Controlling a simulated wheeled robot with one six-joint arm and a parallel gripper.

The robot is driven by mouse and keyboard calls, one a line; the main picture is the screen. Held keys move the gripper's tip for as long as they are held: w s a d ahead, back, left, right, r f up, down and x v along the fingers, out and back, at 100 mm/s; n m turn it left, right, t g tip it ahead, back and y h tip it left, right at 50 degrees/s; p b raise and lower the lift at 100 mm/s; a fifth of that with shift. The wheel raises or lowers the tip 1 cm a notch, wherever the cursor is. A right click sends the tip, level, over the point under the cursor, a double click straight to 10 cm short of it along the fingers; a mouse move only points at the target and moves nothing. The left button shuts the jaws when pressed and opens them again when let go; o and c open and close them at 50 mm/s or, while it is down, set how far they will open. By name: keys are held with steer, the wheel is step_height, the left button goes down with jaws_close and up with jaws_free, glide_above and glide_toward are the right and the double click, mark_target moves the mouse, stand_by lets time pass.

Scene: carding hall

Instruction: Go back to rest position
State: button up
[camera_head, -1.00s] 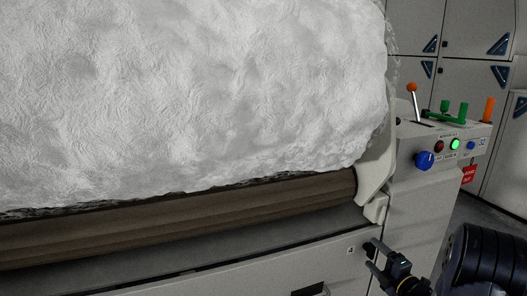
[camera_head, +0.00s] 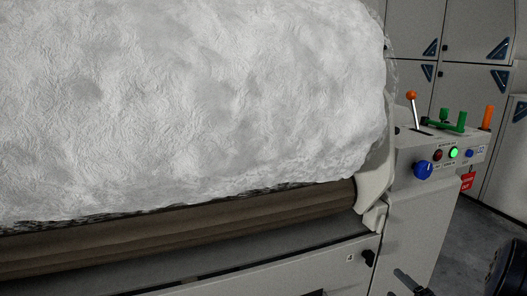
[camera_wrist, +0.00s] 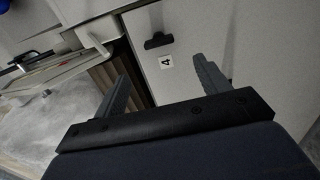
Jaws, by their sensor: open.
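My gripper (camera_wrist: 165,88) shows in the wrist view with its two fingers spread apart and nothing between them. Past the fingers is a pale machine panel with a label "4" (camera_wrist: 166,62) and a dark knob (camera_wrist: 158,41). The gripper is apart from that knob.
A large white fibre roll (camera_head: 190,100) rests above a brown roller (camera_head: 180,235). At right a control box has an orange-tipped lever (camera_head: 412,96), a blue knob (camera_head: 423,169), a lit green button (camera_head: 454,153) and green handles (camera_head: 461,121). Grey floor (camera_head: 470,245) is clear.

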mark_target(373, 260)
steer(key=b+x, duration=0.3)
steer(key=x, duration=0.7)
steer(key=m, duration=0.4)
steer(key=shift+r, duration=0.15)
steer(key=m+p, duration=0.2)
steer(key=m, duration=0.2)
steer(key=shift+r+p, duration=0.25)
steer(key=shift+p, duration=0.15)
steer(key=m+p, duration=0.5)
steer(key=p, duration=0.1)
steer(key=shift+d, duration=0.1)
steer(key=m+p, duration=0.5)
steer(key=shift+d+p, duration=0.1)
steer(key=shift+p, duration=0.3)
steer(key=v, duration=0.2)
steer(key=shift+s+d+f, duration=0.15)
steer(key=shift+s+f, duration=0.05)
steer(key=shift+s, duration=0.15)
